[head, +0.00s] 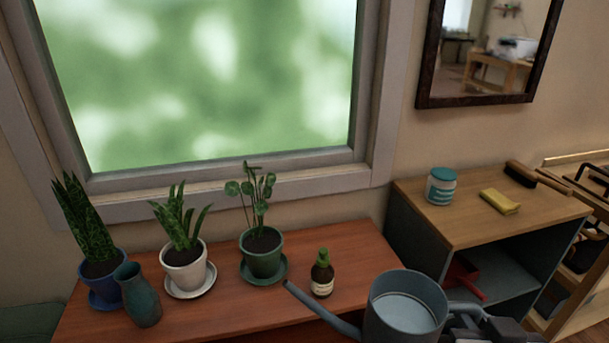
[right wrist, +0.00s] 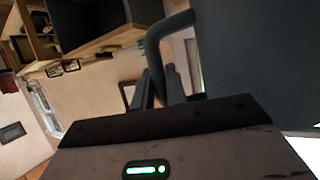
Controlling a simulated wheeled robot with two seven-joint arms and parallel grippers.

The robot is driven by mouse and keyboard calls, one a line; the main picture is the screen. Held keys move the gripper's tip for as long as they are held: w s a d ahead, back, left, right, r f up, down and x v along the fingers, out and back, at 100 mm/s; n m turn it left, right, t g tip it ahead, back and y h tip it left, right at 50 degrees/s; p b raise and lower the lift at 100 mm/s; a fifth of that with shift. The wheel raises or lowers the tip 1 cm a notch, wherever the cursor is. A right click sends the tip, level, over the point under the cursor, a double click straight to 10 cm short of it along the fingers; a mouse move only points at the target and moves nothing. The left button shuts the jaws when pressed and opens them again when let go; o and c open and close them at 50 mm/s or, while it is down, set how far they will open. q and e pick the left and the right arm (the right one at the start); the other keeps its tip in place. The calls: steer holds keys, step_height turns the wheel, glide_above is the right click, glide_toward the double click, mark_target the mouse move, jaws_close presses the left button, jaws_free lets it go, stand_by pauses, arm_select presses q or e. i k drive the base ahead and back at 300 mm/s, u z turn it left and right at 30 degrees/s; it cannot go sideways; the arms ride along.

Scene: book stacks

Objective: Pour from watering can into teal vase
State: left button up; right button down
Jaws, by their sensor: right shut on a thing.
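The teal vase (head: 138,294) stands upright at the left of the wooden bench, in front of a blue pot. The grey-blue watering can (head: 405,308) is at the bottom right of the head view, upright, with its spout (head: 318,309) pointing left over the bench. What looks like water shows inside it. My right gripper (head: 480,325) is shut on the can's handle at its right side. In the right wrist view the handle (right wrist: 160,45) passes between the fingers, and the can's dark body (right wrist: 255,60) fills the right. My left gripper is not in view.
A blue-potted snake plant (head: 85,230), a white-potted plant (head: 184,262) and a green-potted plant (head: 262,252) stand along the window. A brown bottle (head: 322,275) stands near the spout. A shelf unit (head: 455,205) at right holds a jar (head: 440,187), yellow cloth (head: 500,201) and brush (head: 530,176).

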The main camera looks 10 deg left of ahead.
mark_target(141, 299)
steer(key=k, duration=0.7)
steer(key=u, duration=1.6)
steer(key=i, duration=0.5)
